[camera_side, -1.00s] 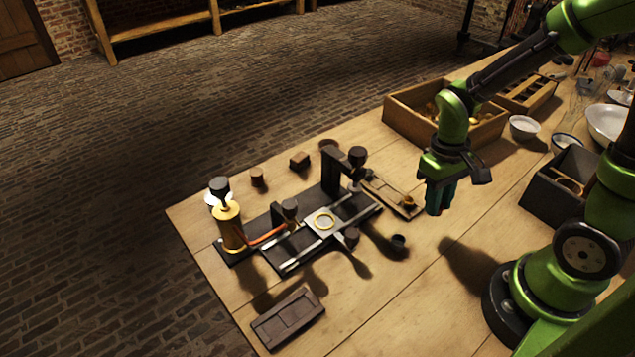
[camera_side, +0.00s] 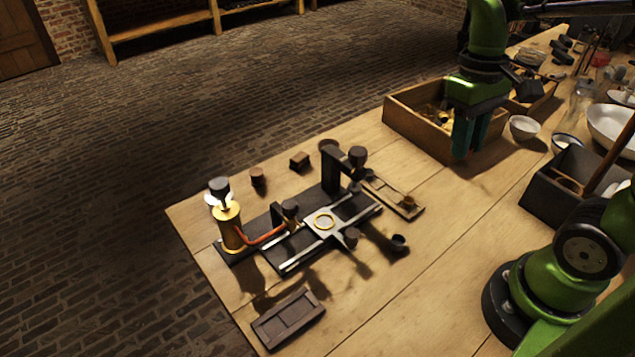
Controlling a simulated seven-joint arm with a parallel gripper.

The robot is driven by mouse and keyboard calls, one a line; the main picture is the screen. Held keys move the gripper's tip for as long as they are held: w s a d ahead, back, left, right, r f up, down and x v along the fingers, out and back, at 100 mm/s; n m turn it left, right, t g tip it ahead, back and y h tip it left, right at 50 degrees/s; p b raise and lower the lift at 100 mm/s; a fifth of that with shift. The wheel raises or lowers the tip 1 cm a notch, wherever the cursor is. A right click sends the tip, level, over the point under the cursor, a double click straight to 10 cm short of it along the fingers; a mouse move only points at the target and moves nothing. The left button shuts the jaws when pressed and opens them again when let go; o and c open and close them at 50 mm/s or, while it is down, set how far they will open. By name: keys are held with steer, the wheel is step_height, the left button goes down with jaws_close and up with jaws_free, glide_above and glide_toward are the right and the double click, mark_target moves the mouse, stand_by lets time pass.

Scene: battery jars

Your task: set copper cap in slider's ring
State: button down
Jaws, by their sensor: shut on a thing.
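My gripper (camera_side: 466,150), with teal fingers pointing down, hangs in front of the wooden crate at the back. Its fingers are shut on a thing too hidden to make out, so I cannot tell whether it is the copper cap. The slider (camera_side: 311,229) is a pale plate on rails across a dark base. The yellow ring (camera_side: 325,221) on it looks empty and lies well to the lower left of my gripper. A small brownish piece (camera_side: 408,202) sits on a narrow wooden tray (camera_side: 386,193) right of the base; I cannot tell what it is.
A brass cylinder (camera_side: 230,231) with an orange lead and dark knob stands at the base's left end. A dark upright post (camera_side: 331,170) rises behind the slider. The wooden crate (camera_side: 409,129) holds yellowish pieces. A dark box (camera_side: 545,193) stands right.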

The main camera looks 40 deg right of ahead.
steer(key=w+a+n, duration=0.4)
steer(key=w+a, duration=1.2)
steer(key=shift+s+a+f, duration=0.1)
steer(key=shift+a+f, duration=0.05)
steer(key=shift+f, duration=4.2)
steer(key=shift+s+a+f, duration=0.1)
steer(key=shift+f, duration=4.25)
steer(key=shift+r, duration=0.25)
steer(key=shift+r, duration=0.45)
steer(key=shift+r, duration=0.25)
steer(key=shift+r, duration=0.6)
